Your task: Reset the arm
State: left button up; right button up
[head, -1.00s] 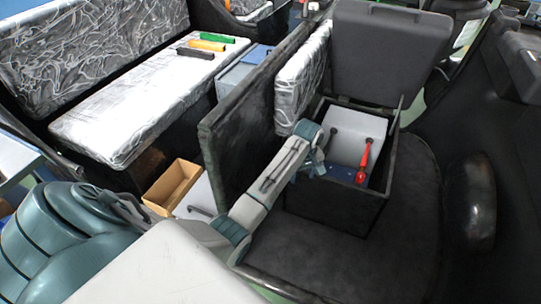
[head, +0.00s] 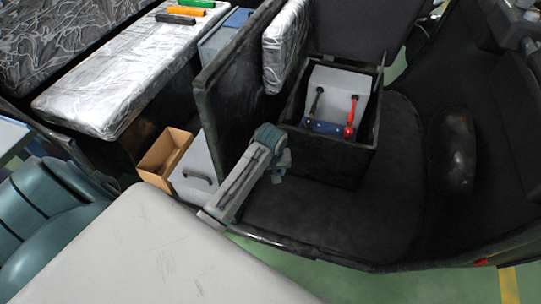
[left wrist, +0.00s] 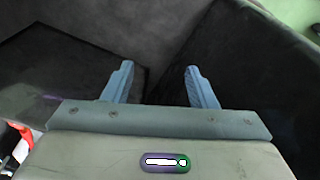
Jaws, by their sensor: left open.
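My left arm comes in from the left in the head view, and its gripper (head: 281,168) hangs in front of the open black box (head: 330,165). In the left wrist view the two blue fingers of the left gripper (left wrist: 158,84) stand wide apart with nothing between them. Dark floor and black panels lie beyond the fingers. My right gripper is not in view.
The black box holds a grey battery (head: 340,84) with a red clamp (head: 351,118) and a black one (head: 314,103). A dark upright panel (head: 220,95) stands left of the box. A cardboard box (head: 166,153) and a plastic-wrapped seat (head: 115,85) are further left. Dark floor (head: 340,215) in front is clear.

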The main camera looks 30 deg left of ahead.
pick_arm(q)
jog(key=shift+s, duration=0.1)
dwell(0.4)
jog(key=s+f+m+p, duration=0.2)
jog(key=s+f, duration=0.5)
jog(key=f, duration=0.3)
jog(key=s+f+m+p, duration=0.2)
jog(key=s+f, duration=0.4)
jog(key=f, duration=0.4)
jog(key=s+f+m+p, duration=0.1)
jog(key=s+f, duration=0.4)
jog(key=s, duration=0.6)
jog(key=s+f+m+p, duration=0.1)
jog(key=s+f, duration=0.5)
jog(key=s, duration=0.6)
jog(key=shift+s+f+m, duration=0.3)
jog(key=shift+m, duration=0.6)
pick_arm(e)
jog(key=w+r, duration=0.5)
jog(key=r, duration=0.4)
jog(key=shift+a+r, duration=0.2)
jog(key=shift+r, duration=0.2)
